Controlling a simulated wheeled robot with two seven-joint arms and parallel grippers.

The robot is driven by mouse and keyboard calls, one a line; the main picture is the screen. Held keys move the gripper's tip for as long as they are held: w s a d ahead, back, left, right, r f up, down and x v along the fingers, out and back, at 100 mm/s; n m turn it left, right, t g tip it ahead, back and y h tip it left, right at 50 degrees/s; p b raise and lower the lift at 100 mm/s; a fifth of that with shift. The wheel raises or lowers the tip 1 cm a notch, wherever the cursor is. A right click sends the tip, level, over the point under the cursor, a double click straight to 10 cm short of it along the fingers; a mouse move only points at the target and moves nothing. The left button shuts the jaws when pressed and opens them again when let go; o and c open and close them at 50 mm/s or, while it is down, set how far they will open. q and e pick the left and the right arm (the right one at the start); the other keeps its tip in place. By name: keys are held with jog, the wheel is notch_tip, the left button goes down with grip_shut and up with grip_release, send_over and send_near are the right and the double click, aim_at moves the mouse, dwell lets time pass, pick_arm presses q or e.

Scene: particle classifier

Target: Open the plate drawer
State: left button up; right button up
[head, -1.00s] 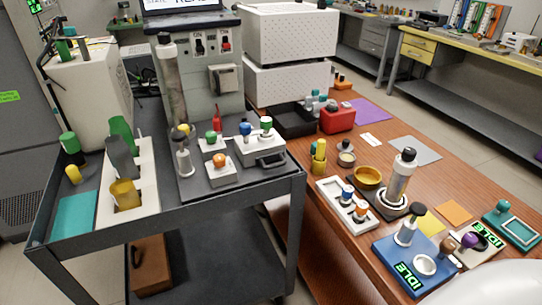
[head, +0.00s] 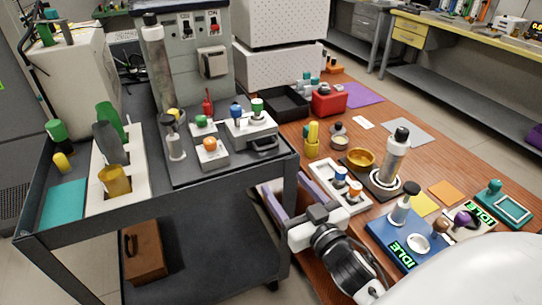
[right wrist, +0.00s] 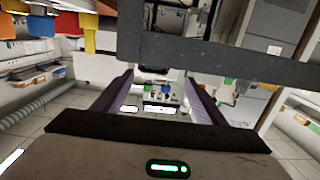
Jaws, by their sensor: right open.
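On the cart's top stands a grey instrument (head: 190,75) with a clear column and a dark base plate. On the plate's right front is a light block (head: 240,131) with blue and green knobs. A dark handle-like piece (head: 263,144) sits at its front; I cannot tell for sure that it is the plate drawer. My right gripper (head: 280,184) is open and empty, its purple fingers pointing up-left beside the cart's right front corner, apart from the handle. The fingers also show in the right wrist view (right wrist: 160,78), with small coloured knobs beyond them. My left gripper is not in view.
The cart's raised rim (head: 235,169) and corner post stand close to my right gripper. A wooden table (head: 325,260) on the right holds a white tray (head: 351,206), a blue base (head: 385,241) and other items. A white holder (head: 97,195) stands on the cart's left.

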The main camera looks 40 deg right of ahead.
aim_at(268, 150)
jog(key=w+d, duration=0.1)
jog(key=w, duration=0.2)
jog(key=w+r, duration=0.1)
jog(key=w, duration=0.2)
jog(key=w+d+r, duration=0.1)
jog(key=w, duration=0.2)
jog(key=shift+w+d+p, duration=0.2)
jog(key=shift+d+p, duration=0.15)
jog(key=shift+w+d, duration=0.1)
jog(key=shift+w, duration=0.45)
